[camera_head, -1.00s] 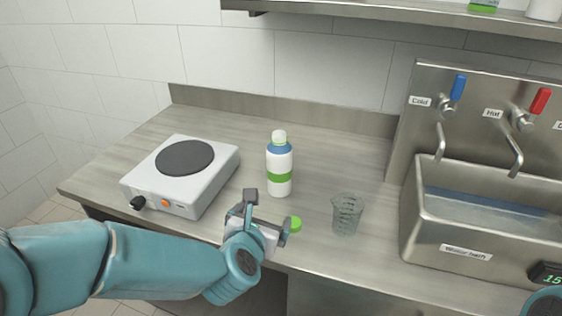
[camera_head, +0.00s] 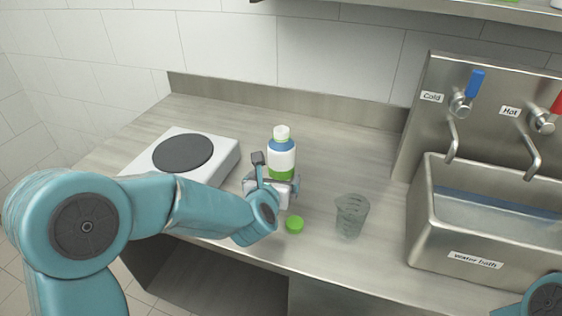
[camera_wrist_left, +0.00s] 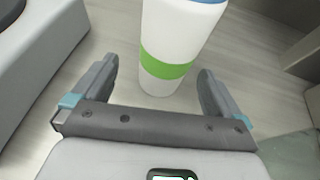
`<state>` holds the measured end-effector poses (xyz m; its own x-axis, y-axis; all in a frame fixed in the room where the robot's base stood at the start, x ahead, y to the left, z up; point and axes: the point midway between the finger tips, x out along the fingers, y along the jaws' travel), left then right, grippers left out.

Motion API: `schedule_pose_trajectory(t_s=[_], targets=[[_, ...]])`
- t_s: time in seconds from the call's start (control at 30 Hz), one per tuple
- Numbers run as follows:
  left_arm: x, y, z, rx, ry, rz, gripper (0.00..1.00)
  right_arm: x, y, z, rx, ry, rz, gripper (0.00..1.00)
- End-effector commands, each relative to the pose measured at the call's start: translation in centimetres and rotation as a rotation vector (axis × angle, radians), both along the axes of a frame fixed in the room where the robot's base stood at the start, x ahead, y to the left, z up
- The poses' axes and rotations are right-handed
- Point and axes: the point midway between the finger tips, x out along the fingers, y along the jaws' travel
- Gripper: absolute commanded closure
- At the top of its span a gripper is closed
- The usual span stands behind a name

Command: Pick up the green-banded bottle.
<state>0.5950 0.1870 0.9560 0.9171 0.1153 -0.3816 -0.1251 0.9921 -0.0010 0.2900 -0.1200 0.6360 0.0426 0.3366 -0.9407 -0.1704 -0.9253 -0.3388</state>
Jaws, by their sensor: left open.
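The green-banded bottle (camera_head: 282,155) stands upright on the counter, white with a blue shoulder, a pale cap and a green band. In the head view my left gripper (camera_head: 276,172) is in front of it and hides its lower part. In the left wrist view the bottle (camera_wrist_left: 172,45) stands just ahead of and partly between the two fingers of the open left gripper (camera_wrist_left: 160,88). Gaps show on both sides, so the fingers are not closed on it. Only a small teal part of my right arm (camera_head: 545,300) shows at the lower right; its gripper is out of sight.
A hot plate (camera_head: 215,150) stands left of the bottle, behind my left arm. A green cap (camera_head: 294,224) lies on the counter in front. A clear beaker (camera_head: 351,215) stands to the right, then the water bath (camera_head: 475,262) with taps. The counter behind the bottle is clear.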

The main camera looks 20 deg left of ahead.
Motion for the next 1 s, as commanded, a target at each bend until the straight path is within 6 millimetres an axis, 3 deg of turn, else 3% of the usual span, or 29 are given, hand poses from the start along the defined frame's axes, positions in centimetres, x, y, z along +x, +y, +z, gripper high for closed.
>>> schedule_pose_trajectory(t_s=[0.43,0.7,0.97,1.0], targets=[[5.0,0.0,-2.5,0.002,0.002,-0.001,0.00,0.0,0.0,1.7,0.000,0.000,0.000,0.33],[5.4,0.1,-2.7,0.001,0.001,-0.002,0.00,0.0,0.0,1.7,0.000,0.000,0.000,0.33],[5.4,0.1,-2.5,0.001,-0.003,0.000,0.85,0.0,0.0,1.7,0.000,0.000,0.000,0.33],[5.4,0.1,-2.5,0.002,-0.003,-0.001,0.85,0.0,0.0,1.7,0.000,0.000,0.000,0.33]])
